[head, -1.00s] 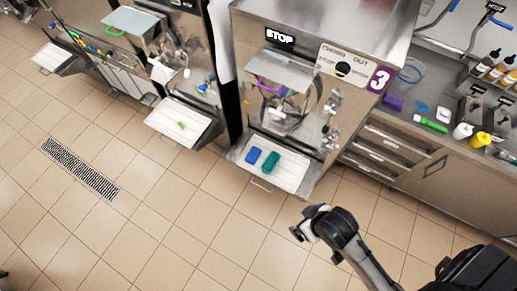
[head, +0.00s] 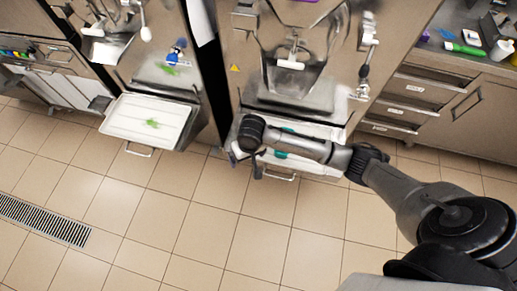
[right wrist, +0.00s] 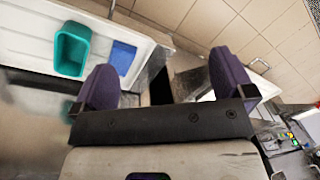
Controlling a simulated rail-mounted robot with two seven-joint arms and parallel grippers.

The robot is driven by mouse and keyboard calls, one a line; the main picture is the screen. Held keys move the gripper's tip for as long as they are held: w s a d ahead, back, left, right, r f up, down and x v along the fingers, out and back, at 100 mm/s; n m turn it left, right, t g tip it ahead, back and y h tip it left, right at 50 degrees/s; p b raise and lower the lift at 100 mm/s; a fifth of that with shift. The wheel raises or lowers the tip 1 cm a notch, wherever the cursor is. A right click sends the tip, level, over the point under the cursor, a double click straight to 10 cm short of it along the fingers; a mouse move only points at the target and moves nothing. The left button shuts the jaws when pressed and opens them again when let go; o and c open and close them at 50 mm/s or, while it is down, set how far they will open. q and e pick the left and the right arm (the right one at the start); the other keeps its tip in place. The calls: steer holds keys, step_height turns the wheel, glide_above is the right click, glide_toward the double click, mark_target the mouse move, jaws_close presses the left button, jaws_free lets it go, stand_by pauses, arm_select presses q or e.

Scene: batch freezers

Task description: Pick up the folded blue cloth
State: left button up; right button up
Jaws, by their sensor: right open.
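The folded blue cloth (right wrist: 123,57) lies flat in a white tray (right wrist: 25,38) in the right wrist view, next to a teal tub (right wrist: 72,50). My right gripper (right wrist: 165,78) is open and empty, with two purple fingers. The cloth shows just beyond the left finger, not between the fingers. In the head view, my right arm reaches over the tray (head: 325,131) at the front of the machine and hides the cloth. Parts of the teal tub (head: 281,154) show around the arm. My left gripper is not in view.
Another white tray (head: 140,121) with a small green item stands out from the machine on the left. A drawer cabinet (head: 405,100) stands to the right, with bottles and a green item (head: 465,49) on its counter. The tiled floor (head: 185,225) in front is clear.

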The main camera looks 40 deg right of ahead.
steer(key=w+d+f+m+h+b, duration=0.1)
steer(key=w+d+f+m+b, duration=0.4)
steer(key=d+b, duration=0.3)
steer(key=w+d+f+m+b, duration=0.3)
steer(key=w+d+f+b, duration=0.2)
steer(key=w+d+b, duration=0.3)
steer(key=shift+g, duration=0.4)
steer(key=f+b, duration=0.1)
steer(key=f, duration=0.1)
steer(key=f+b, duration=0.1)
steer(key=f, duration=0.1)
steer(key=s+f+b, duration=0.1)
steer(key=f, duration=0.1)
steer(key=shift+s+a+f+b, duration=0.1)
steer(key=shift+a+b, duration=0.15)
steer(key=shift+b, duration=0.1)
steer(key=shift+f, duration=0.5)
steer(key=f+b, duration=0.4)
steer(key=f, duration=0.1)
steer(key=shift+a+f, duration=0.15)
steer(key=shift+a, duration=0.05)
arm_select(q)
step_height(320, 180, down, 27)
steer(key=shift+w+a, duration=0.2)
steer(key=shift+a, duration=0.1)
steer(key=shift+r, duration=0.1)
